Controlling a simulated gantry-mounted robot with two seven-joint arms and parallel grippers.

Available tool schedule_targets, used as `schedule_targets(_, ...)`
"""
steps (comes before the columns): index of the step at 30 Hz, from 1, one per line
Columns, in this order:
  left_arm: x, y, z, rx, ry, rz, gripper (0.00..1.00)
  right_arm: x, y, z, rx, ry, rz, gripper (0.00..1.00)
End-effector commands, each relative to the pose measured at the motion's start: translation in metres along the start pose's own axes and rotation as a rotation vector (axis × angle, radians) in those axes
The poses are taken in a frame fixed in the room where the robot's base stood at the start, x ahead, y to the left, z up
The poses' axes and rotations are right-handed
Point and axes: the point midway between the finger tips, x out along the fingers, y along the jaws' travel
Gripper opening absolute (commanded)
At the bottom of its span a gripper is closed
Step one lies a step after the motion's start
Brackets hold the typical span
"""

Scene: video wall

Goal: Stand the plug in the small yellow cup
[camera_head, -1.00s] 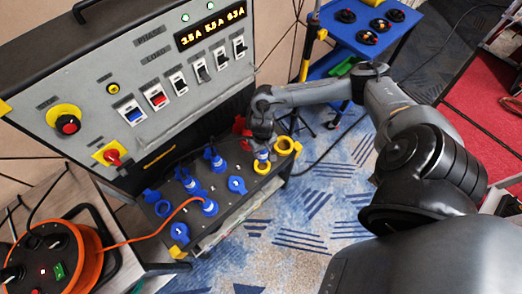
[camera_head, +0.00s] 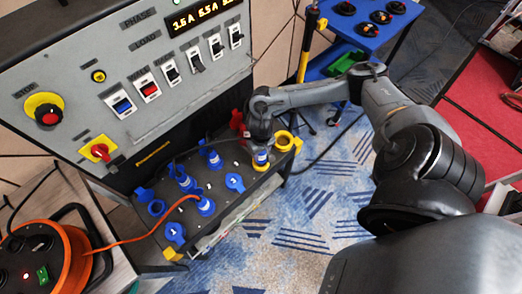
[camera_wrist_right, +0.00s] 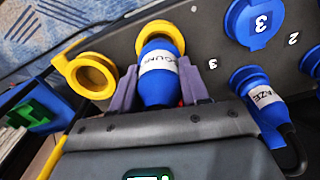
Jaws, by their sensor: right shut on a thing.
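The plug (camera_wrist_right: 158,75) is blue with a white lettered band. My right gripper (camera_wrist_right: 155,90) is shut on it, one finger on each side, in the right wrist view. The plug's far end meets the small yellow cup (camera_wrist_right: 162,30), whose rim shows around that end; how deep it sits is hidden. A round yellow lid or ring (camera_wrist_right: 92,75) is beside the cup. In the head view the plug (camera_head: 261,157) is upright below my right gripper (camera_head: 260,146), with the yellow cup (camera_head: 261,168) at its foot. My left gripper is not in view.
Several blue plugs and sockets stand on the dark panel, one with an orange cable (camera_head: 206,204). Another labelled blue plug (camera_wrist_right: 265,103) is close to the right gripper. A red part (camera_head: 237,121) is behind it. The grey switch cabinet (camera_head: 130,90) rises behind; open floor lies in front.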

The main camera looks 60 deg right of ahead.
Motion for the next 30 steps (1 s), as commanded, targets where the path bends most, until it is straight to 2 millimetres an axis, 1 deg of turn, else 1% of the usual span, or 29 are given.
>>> schedule_targets(17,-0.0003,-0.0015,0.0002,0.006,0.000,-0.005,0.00,0.0000,-0.0003,0.0000,0.000,0.000,0.000,0.08)
schedule_targets(30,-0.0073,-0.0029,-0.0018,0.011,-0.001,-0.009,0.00,-0.0017,-0.0007,-0.0001,0.000,-0.001,-0.001,0.08)
